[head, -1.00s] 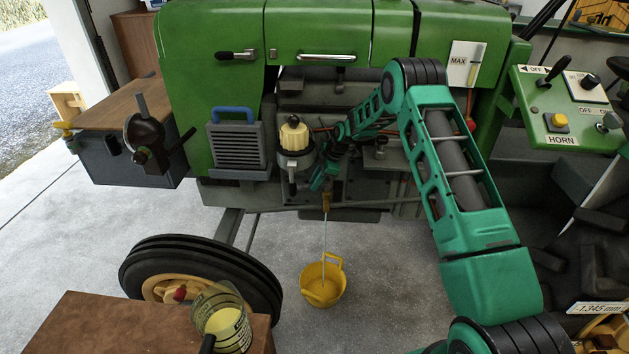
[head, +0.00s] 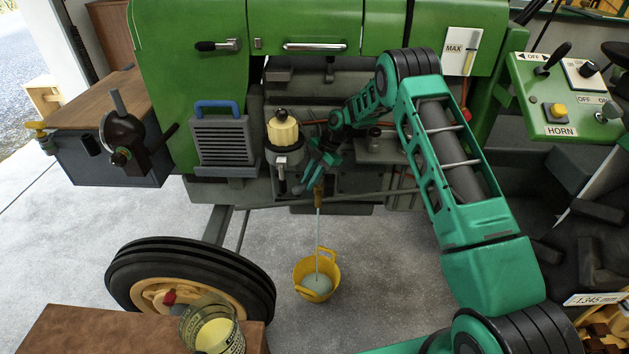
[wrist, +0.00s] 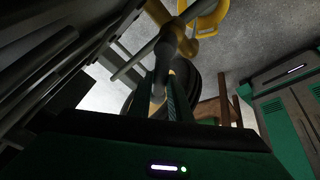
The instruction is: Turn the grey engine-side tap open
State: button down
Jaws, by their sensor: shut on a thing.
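The grey tap (wrist: 171,38) shows in the wrist view at the tips of my gripper. My gripper (wrist: 166,85) is shut on it, with the two teal fingers at either side. In the head view my gripper (head: 304,181) reaches low on the engine side, and its fingers and the arm hide most of the tap. A brown outlet (head: 319,197) hangs just right of the fingertips. A thin pale stream (head: 318,235) runs straight down from it into a yellow bucket (head: 302,270) on the floor. Pale liquid lies in the bucket.
A glass filter bowl with a cream top (head: 283,133) stands close left of my gripper. A grey ribbed box with a blue handle (head: 220,138) is further left. The front wheel (head: 190,280) and a brown table (head: 110,335) holding a jug (head: 209,332) are nearer.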

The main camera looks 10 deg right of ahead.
jog(key=shift+d, duration=0.15)
jog(key=c, duration=1.6)
grip_release()
jog(key=shift+w, duration=0.1)
jog(key=shift+c, duration=0.2)
